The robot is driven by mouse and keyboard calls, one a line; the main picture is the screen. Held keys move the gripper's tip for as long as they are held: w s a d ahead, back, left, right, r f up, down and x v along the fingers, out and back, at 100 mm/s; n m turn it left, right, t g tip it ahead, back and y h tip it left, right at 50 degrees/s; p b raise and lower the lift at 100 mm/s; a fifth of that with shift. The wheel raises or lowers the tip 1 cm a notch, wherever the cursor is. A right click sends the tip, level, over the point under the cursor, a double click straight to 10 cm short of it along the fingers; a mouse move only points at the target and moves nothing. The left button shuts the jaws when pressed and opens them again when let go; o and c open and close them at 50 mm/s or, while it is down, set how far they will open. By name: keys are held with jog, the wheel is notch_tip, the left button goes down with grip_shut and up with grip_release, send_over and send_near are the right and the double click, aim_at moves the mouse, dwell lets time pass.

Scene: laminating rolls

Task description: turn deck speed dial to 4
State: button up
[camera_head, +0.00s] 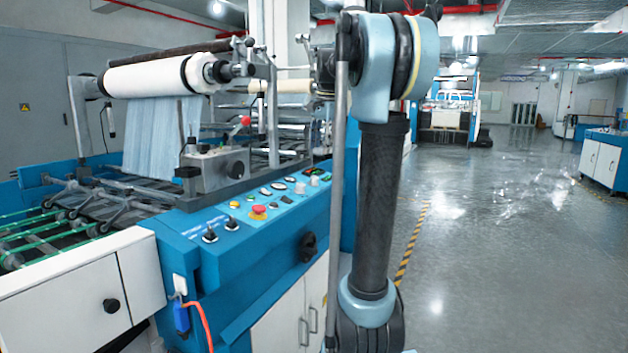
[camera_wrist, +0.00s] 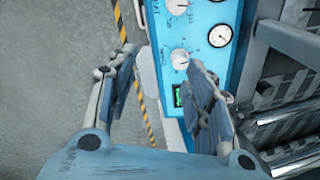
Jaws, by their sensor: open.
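In the wrist view, my gripper (camera_wrist: 161,58) is open and empty, its two fingers spread above the edge of a blue control panel (camera_wrist: 208,12). A white dial (camera_wrist: 180,58) with a printed scale lies on the panel between the fingers, closer to the right one. A second white dial (camera_wrist: 176,5) is at the top edge. Their labels are too small and blurred to read, so I cannot tell which is the deck speed dial or its setting. In the head view, white knobs (camera_head: 300,188) show at the panel's far end. My gripper cannot be made out there.
A round gauge (camera_wrist: 220,36) and a green display (camera_wrist: 178,96) sit near the dials. A red emergency button (camera_head: 258,210) and black switches (camera_head: 210,236) are nearer on the panel. A white roll (camera_head: 150,76) hangs above the machine. The floor (camera_head: 500,250) to the right is clear.

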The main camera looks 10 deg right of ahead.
jog(key=m, duration=0.2)
send_near(314, 181)
jog(key=w+f, duration=0.1)
jog(key=f, duration=0.1)
jog(key=w+f, duration=0.1)
jog(key=f, duration=0.2)
jog(key=w+f, duration=0.1)
jog(key=f, duration=0.2)
jog(key=shift+a+f, duration=0.1)
jog(key=shift+f, duration=0.05)
dwell(0.3)
jog(key=shift+c, duration=0.2)
jog(key=c, duration=1)
